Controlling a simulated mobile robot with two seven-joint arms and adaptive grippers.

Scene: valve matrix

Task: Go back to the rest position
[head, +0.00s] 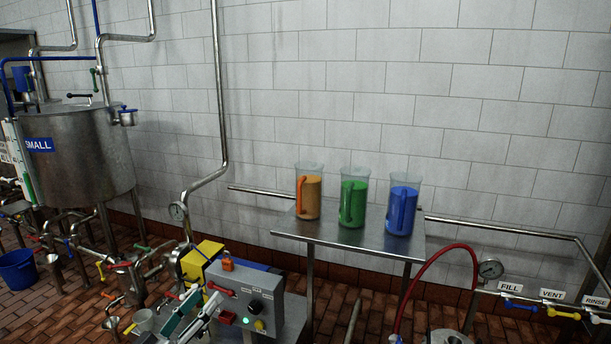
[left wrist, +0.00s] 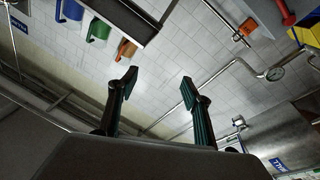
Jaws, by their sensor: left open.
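My left gripper (head: 193,308) is at the bottom of the head view, in front of the grey control box (head: 247,300). Its two fingers with teal pads stand apart. In the left wrist view the gripper (left wrist: 158,87) is open with nothing between the fingertips; the tiled wall shows behind them. My right gripper is not in either view.
A steel table (head: 345,242) by the wall holds an orange jug (head: 309,192), a green jug (head: 353,200) and a blue jug (head: 402,209). A steel tank (head: 80,155) stands left, above pipes and valves. A red hose (head: 432,262) and FILL, VENT, RINSE valves (head: 552,308) are right.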

